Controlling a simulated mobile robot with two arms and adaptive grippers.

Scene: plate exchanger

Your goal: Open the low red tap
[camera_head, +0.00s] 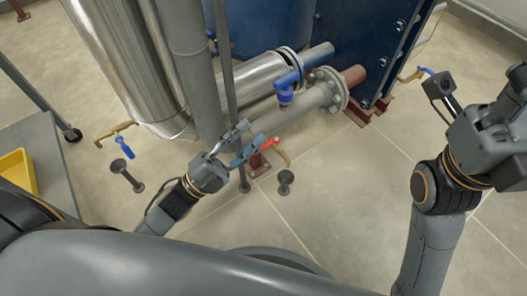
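The low red tap (270,142) has a small red handle on a brass body, low on the pipework near the floor. My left gripper (253,133) is open, with its two fingers apart just left of the red handle. It seems empty, and I cannot tell whether a finger touches the handle. The near finger partly covers the area around the tap. My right arm is raised at the right edge, and the state of its gripper (512,78) cannot be made out.
A thin upright post (226,70) stands close to my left gripper. Another blue tap (124,147) is at the left, near a grey cart with a yellow bin (18,172). Floor at the lower right is clear.

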